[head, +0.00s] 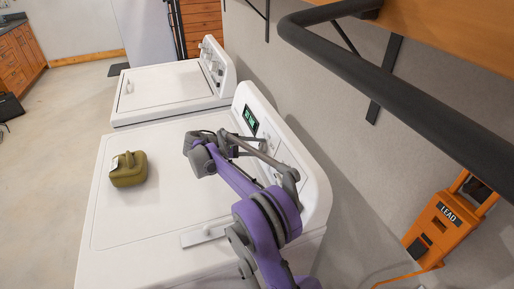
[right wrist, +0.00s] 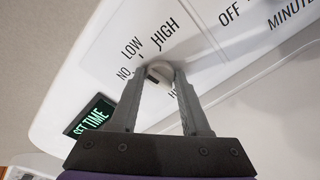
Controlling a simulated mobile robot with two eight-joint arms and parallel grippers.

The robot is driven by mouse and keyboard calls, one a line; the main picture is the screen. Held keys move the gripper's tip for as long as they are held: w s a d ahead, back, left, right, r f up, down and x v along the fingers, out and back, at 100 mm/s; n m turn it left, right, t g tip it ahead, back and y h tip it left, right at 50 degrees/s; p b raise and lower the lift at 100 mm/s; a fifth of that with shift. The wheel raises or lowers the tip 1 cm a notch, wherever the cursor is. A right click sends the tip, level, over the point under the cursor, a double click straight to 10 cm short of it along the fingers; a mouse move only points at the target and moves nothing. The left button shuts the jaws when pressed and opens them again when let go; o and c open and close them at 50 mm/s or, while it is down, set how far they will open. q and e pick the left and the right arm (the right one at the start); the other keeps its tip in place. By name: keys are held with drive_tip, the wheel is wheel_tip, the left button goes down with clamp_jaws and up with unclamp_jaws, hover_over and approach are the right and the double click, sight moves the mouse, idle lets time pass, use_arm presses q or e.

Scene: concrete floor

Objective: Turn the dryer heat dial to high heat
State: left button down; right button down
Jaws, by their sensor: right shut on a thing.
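The heat dial (right wrist: 160,71), a small pale round knob, sits on the white dryer's (head: 165,185) sloping control panel. In the right wrist view the printed words NO, LOW and HIGH curve around its upper left side, and another label below right is partly hidden by a finger. A dark mark shows on the dial's lower left; I cannot tell which setting it points to. My right gripper (right wrist: 159,76) is shut on the dial, one finger on each side. In the head view my right gripper (head: 260,149) reaches the panel and hides the dial. My left gripper is not in view.
A lit green display (head: 250,122) reading SET TIME is left of the dial. An olive jug (head: 128,169) stands on the dryer top. A white washer (head: 170,90) stands beyond.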

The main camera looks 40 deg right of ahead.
drive_tip(key=m, duration=0.5)
drive_tip(key=shift+f+m, duration=0.1)
drive_tip(key=shift+m, duration=0.2)
drive_tip(key=shift+m+h, duration=0.4)
drive_tip(key=shift+m, duration=1.8)
drive_tip(key=shift+c, duration=1.9)
unclamp_jaws()
drive_tip(key=v, duration=1.1)
drive_tip(key=shift+f, duration=0.1)
